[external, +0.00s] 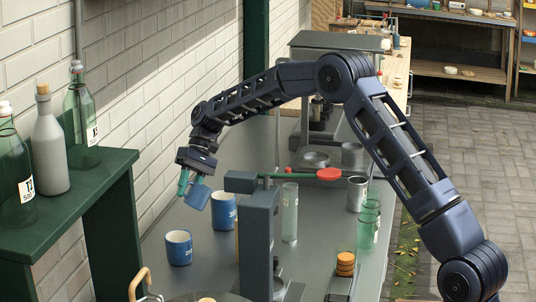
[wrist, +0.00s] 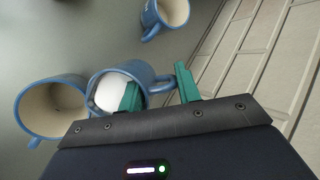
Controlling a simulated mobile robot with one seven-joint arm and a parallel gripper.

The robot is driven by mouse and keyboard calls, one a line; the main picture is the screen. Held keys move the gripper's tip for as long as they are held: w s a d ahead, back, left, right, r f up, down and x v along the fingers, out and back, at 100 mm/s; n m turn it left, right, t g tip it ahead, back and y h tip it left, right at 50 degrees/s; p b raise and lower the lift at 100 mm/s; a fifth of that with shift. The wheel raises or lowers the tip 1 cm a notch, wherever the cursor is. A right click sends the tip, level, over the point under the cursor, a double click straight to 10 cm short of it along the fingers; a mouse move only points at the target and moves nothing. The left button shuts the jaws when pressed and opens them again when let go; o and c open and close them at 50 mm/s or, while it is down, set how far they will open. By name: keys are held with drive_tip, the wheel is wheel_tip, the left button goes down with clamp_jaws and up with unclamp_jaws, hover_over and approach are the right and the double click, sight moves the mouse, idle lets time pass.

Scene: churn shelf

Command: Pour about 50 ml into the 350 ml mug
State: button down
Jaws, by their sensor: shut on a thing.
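My gripper (external: 190,182) is shut on a blue mug (external: 197,197), which hangs tilted above the steel counter. In the wrist view, my green fingertips (wrist: 160,90) are at the handle side of this held mug (wrist: 94,78), and white contents show inside it. Two other blue mugs stand on the counter: one at the front (external: 178,248) and one with white print (external: 223,212). The wrist view shows an empty-looking mug (wrist: 24,118) beside the held one and another (wrist: 152,28) at the top. I cannot read which is the 350 ml mug.
A dark post-like stand (external: 259,240) with a red-tipped arm is right of the mugs. Clear glasses (external: 289,212) and a metal cup (external: 356,193) stand further right. Bottles (external: 50,145) stand on a green shelf (external: 70,190) at left. A brick wall borders the counter.

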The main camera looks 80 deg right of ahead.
drive_tip(key=shift+s+d+r+t+y+p, duration=0.25)
drive_tip(key=shift+d+r+t+y, duration=0.1)
drive_tip(key=shift+r+y, duration=0.15)
drive_tip(key=shift+s+d+r+t+y+p, duration=0.2)
drive_tip(key=shift+r+t+y, duration=0.15)
drive_tip(key=shift+r+y, duration=0.15)
drive_tip(key=shift+s+d+r+n+t+y+p, duration=0.3)
drive_tip(key=shift+s+d+t+y+p, duration=0.15)
drive_tip(key=shift+p, duration=0.4)
idle(0.6)
drive_tip(key=shift+s+d+f+t+y+p, duration=0.15)
drive_tip(key=shift+d+f+t+y+p, duration=0.15)
drive_tip(key=shift+y+p, duration=0.4)
idle(0.6)
drive_tip(key=shift+r+t+y, duration=0.1)
drive_tip(key=shift+t+y, duration=0.15)
